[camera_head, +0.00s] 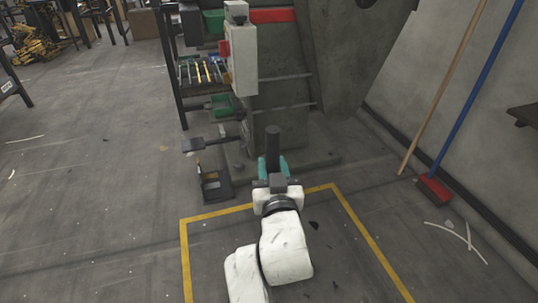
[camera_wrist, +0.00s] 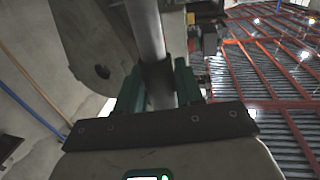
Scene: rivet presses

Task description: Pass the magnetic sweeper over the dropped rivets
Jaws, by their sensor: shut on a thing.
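My gripper (camera_head: 272,166) has teal fingers and is shut on an upright pole with a dark grip, which I take for the magnetic sweeper (camera_head: 273,143). In the wrist view the sweeper's light grey pole (camera_wrist: 145,28) runs up between the teal fingers of my gripper (camera_wrist: 160,82). The sweeper's lower end is hidden in both views. Tiny pale specks lie scattered on the grey floor inside and around the yellow floor marking (camera_head: 216,213); they may be the dropped rivets, but are too small to be sure.
A grey press (camera_head: 280,95) stands just ahead, with a control box (camera_head: 239,60) on its left. A dark pedal (camera_head: 214,188) sits on the floor by its base. A red-headed broom (camera_head: 434,190) leans on the right wall. Floor to the left is mostly clear.

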